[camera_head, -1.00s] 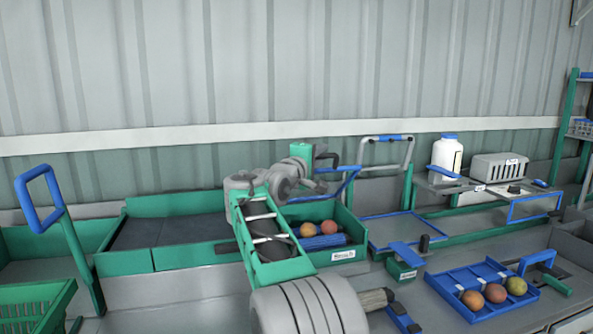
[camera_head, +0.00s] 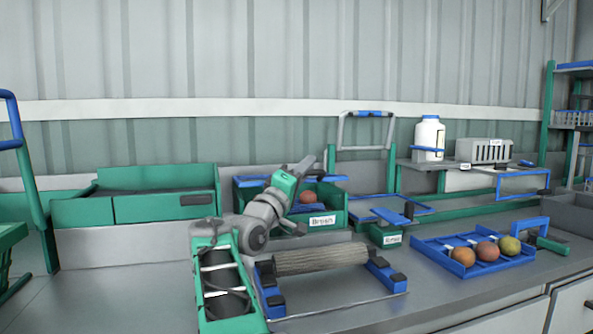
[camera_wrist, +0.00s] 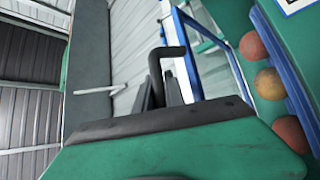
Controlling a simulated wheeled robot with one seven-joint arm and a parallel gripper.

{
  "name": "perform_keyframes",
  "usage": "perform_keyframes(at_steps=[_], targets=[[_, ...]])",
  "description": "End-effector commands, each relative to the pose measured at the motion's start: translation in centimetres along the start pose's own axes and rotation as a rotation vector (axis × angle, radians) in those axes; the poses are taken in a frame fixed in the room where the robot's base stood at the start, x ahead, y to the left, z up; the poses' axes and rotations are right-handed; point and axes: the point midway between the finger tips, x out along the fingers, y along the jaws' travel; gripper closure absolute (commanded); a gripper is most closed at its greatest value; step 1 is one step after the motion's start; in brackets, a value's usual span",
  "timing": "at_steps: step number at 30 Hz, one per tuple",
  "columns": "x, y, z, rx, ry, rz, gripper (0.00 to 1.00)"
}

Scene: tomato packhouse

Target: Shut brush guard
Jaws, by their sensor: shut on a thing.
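The green box labelled Brush (camera_head: 322,221) stands at the middle of the bench. Its blue-framed guard (camera_head: 330,179) shows only in part behind my arm; I cannot tell its exact angle. My gripper (camera_head: 303,168) is over the box. In the wrist view my gripper (camera_wrist: 165,92) is shut on a dark bent handle (camera_wrist: 168,52) beside the guard's blue frame (camera_wrist: 192,70). A tomato (camera_head: 307,197) shows in the box. In the wrist view several tomatoes (camera_wrist: 268,83) lie right of the frame.
A brush roller (camera_head: 320,259) lies across blue supports in front of the box. A blue tray (camera_head: 445,262) with tomatoes is at the right. A green bed (camera_head: 150,207) is at the left. A shelf (camera_head: 440,165) holds a white jar (camera_head: 428,138) behind.

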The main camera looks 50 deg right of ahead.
Motion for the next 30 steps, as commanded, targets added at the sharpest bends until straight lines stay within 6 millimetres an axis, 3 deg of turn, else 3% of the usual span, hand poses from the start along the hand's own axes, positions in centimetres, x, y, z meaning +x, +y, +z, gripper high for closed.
perform_keyframes(at_steps=[12,13,20,30], targets=[[0.09,0.62,0.38,0.002,-0.008,0.011,1.00],[0.09,0.63,0.38,0.002,-0.008,0.011,0.84],[0.03,0.35,0.23,0.001,-0.004,0.006,0.65],[-0.34,0.12,0.04,0.001,-0.001,0.002,0.64]])
